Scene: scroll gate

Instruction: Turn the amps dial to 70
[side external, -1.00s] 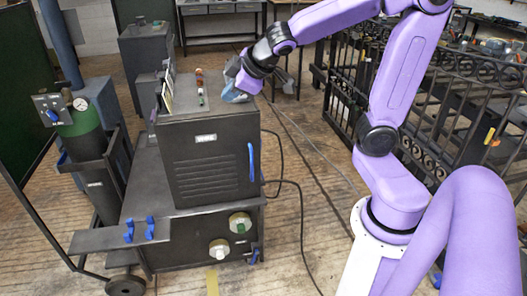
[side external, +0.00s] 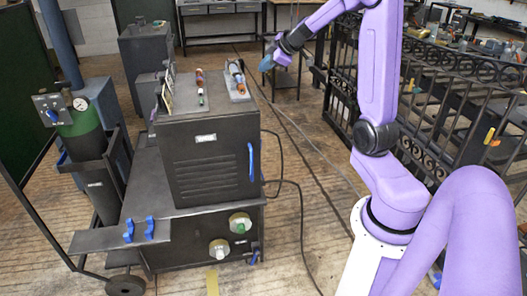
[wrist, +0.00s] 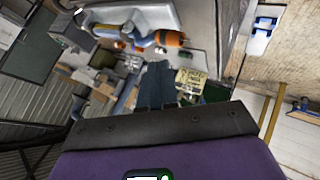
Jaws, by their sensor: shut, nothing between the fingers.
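The dark welding machine (side external: 212,150) stands on a wheeled cart. Two round fittings, one green-centred (side external: 240,222) and one pale (side external: 219,249), sit low on its near face. I cannot make out an amps dial or any scale reading; the panel side at the machine's left is seen nearly edge-on. My gripper (side external: 268,62) hangs in the air behind and to the right of the machine's top, apart from it. In the wrist view its dark fingers (wrist: 158,85) are together, with nothing between them.
Small tools (side external: 237,76) lie on a grey plate on the machine's top; an orange cylindrical item (wrist: 168,38) shows in the wrist view. A green gas cylinder (side external: 88,135) stands at left. A black iron gate (side external: 350,95) stands at right. Cables cross the floor.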

